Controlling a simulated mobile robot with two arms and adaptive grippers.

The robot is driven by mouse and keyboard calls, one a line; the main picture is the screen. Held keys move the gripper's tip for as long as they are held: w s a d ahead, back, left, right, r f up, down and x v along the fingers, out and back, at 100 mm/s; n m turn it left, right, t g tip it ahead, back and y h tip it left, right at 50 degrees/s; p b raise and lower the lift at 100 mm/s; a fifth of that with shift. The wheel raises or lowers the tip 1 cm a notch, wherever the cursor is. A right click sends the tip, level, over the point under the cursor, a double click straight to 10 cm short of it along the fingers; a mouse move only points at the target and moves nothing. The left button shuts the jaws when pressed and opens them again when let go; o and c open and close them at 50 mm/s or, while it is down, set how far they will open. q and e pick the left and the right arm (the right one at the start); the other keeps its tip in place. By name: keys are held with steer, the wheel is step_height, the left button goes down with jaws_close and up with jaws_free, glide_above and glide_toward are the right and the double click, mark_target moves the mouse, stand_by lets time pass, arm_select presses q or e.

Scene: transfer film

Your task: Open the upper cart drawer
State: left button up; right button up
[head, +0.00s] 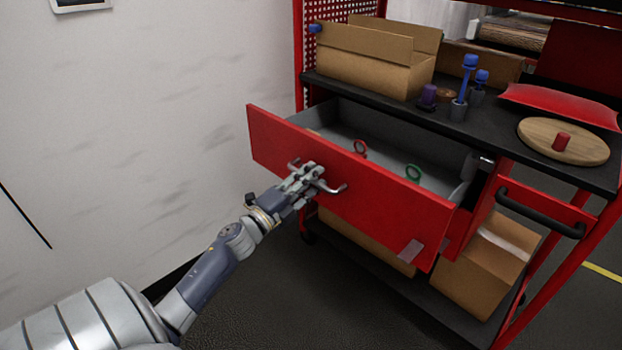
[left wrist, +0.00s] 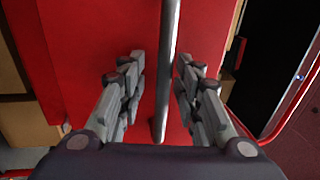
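The upper cart drawer (head: 390,207) has a red front and a grey inside, and it stands pulled well out of the cart in the head view. Its metal bar handle (head: 338,188) is on the front face. My left gripper (head: 306,181) is at this handle. In the left wrist view, the fingers (left wrist: 160,70) stand apart on either side of the handle bar (left wrist: 168,50), with a clear gap on the left and a narrower one on the right. My right gripper is not in view.
The cart top (head: 440,112) carries an open cardboard box (head: 375,62), blue-topped tools (head: 468,75), a red packet (head: 560,104) and a round wooden board (head: 545,135). A cardboard box (head: 487,265) sits on the lower shelf. A white wall (head: 130,130) is at left.

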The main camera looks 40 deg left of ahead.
arm_select(q)
steer(key=v, duration=1.2)
stand_by(0.5)
